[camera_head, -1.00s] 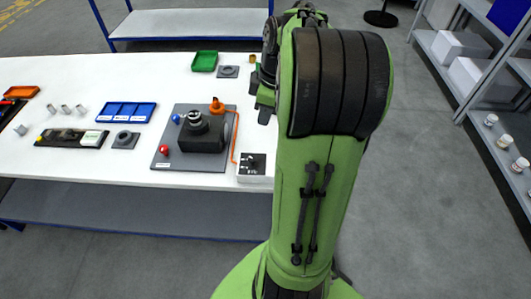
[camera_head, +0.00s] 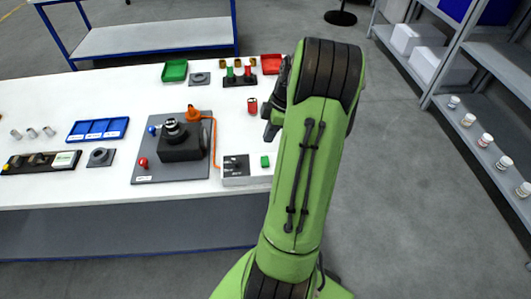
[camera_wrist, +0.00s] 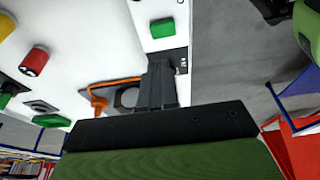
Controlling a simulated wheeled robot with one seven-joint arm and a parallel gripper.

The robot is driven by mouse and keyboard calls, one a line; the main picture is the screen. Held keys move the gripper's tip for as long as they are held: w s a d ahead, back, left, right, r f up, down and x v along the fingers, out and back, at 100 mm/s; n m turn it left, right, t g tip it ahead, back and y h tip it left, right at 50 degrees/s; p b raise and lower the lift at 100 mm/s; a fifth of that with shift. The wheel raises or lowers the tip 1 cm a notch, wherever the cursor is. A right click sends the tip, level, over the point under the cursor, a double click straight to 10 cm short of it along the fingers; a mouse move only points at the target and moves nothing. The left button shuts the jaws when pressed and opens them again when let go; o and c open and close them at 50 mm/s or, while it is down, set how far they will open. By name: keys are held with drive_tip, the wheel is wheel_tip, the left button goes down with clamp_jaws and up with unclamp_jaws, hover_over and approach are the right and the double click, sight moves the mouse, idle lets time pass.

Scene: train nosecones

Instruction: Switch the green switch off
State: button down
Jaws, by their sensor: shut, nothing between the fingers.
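The green switch (camera_head: 265,161) is a small green block on the right part of a white control box (camera_head: 240,181) at the table's front edge. The green switch also shows near the top of the wrist view (camera_wrist: 162,28). My gripper (camera_head: 270,130) is above the table, behind the box in the head view, partly hidden by my arm. In the wrist view my gripper's dark fingers (camera_wrist: 157,72) are together and empty, below the green switch in the picture, with a visible gap. Contact with the box's black panel (camera_wrist: 181,62) cannot be told.
A red cylinder (camera_head: 252,106) stands close to my gripper. An orange cable (camera_head: 214,140) links the box to a grey plate (camera_head: 145,179) carrying a dark machine. Blue (camera_head: 98,129), green (camera_head: 175,70) and red (camera_head: 271,64) trays sit around the table. A shelf stands at right.

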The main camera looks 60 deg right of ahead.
sight(262, 158)
drive_tip(key=x, duration=0.7)
drive_tip(key=shift+s+d+f+b, duration=0.15)
drive_tip(key=shift+s+b, duration=0.1)
drive_tip(key=shift+b, duration=0.15)
drive_tip(key=shift+f, duration=0.5)
